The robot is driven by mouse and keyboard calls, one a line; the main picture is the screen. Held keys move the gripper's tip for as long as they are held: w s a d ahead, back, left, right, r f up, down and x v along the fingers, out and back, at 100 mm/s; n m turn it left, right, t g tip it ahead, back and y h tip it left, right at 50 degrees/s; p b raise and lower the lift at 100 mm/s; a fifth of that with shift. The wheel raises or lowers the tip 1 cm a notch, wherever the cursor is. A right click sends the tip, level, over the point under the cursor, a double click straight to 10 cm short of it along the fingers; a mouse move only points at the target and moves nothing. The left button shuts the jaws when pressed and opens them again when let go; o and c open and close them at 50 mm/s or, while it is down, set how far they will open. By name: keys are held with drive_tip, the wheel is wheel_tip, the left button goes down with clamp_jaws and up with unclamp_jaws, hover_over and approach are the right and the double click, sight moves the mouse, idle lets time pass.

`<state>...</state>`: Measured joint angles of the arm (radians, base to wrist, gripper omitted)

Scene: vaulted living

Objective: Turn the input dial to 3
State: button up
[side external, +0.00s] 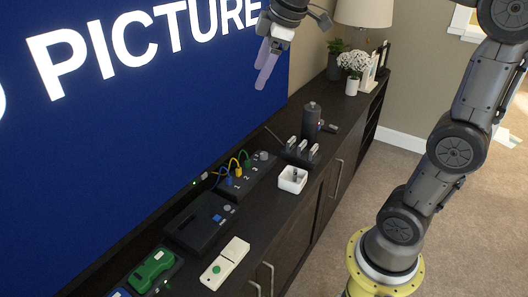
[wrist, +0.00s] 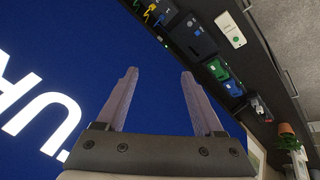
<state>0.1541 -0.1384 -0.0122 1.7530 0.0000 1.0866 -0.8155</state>
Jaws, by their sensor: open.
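A dark input box (side external: 246,177) lies on the black sideboard, with blue, yellow and green cables plugged in and white numbers 1, 2, 3 along it. A grey round dial (side external: 264,155) sits at its far end; the dial's pointer setting is too small to read. My gripper (side external: 264,76) is open and empty, high above the sideboard in front of the blue screen, well apart from the dial. In the wrist view my two fingers (wrist: 160,74) are spread with nothing between them. Part of the cabled box (wrist: 151,13) shows at the top edge there; the dial is not discernible.
Near the input box are a white bowl (side external: 292,180), a dark rack with white pieces (side external: 300,151) and a dark cylinder (side external: 311,120). A black box (side external: 197,222), white remote (side external: 224,263) and green device (side external: 153,267) lie nearer. The screen (side external: 150,130) stands behind.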

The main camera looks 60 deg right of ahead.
drive_tip(key=w+d+f+g, duration=0.1)
drive_tip(key=w+d+f, duration=0.3)
drive_tip(key=w+d, duration=0.45)
drive_tip(key=g, duration=0.4)
hover_over(264, 154)
wheel_tip(264, 154, down, 27)
drive_tip(key=shift+m+y, duration=0.4)
wheel_tip(264, 154, down, 13)
drive_tip(key=shift+w+d, duration=0.1)
clamp_jaws()
